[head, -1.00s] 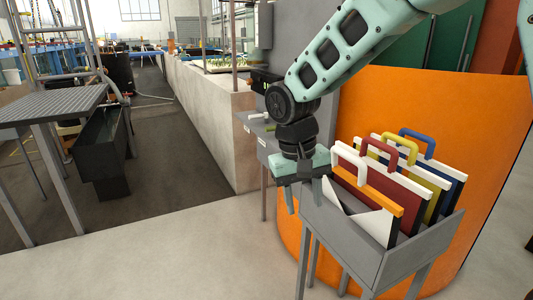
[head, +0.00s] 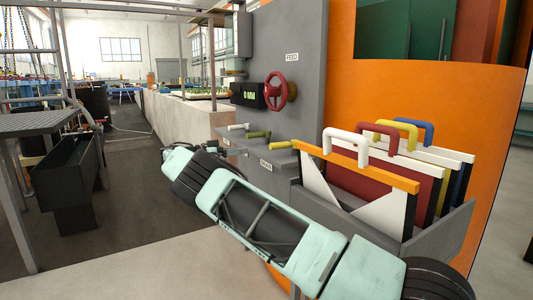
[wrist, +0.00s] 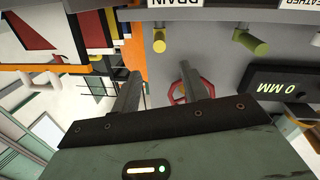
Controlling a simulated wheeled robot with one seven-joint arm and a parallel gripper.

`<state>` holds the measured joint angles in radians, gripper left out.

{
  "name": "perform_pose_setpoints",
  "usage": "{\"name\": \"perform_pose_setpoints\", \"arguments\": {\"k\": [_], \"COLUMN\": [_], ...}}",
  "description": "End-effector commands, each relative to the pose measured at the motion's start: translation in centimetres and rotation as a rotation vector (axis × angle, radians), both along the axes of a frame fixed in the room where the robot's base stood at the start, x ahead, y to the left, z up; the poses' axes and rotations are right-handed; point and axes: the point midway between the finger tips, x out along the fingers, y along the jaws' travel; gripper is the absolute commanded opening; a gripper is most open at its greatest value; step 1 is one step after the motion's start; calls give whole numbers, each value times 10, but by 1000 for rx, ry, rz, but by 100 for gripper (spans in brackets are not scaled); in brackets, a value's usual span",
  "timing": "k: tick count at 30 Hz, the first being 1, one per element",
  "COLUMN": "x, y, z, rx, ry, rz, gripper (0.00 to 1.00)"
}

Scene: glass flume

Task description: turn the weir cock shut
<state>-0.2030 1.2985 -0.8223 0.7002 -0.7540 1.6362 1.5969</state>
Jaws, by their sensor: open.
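A small shelf on the grey panel carries three lever cocks: a white one (head: 238,127), a green one (head: 258,134) and a yellow one (head: 282,145). In the wrist view, labels read DRAIN by the yellow handle (wrist: 159,42) and FEATHER near the green handle (wrist: 250,42). The white handle (wrist: 316,39) just shows at the right edge. Its label is not legible, so the frames do not confirm it as the weir cock. My gripper (wrist: 161,85) is open and empty, apart from the handles.
A red handwheel (head: 281,91) under a FEED sign and a display reading 0 MM (head: 248,95) are above the cocks. A grey rack (head: 440,238) of coloured handled boards stands close at right, before an orange tank (head: 430,95). Open floor lies at left.

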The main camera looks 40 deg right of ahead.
Motion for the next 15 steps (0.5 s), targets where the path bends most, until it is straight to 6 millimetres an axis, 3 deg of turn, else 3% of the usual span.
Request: {"name": "perform_pose_setpoints", "arguments": {"k": [5,15], "x": [-10,-35], "y": [-22,-89], "z": [2,1], "rx": [4,6], "ry": [1,2], "rz": [-5,-4], "gripper": [44,44]}}
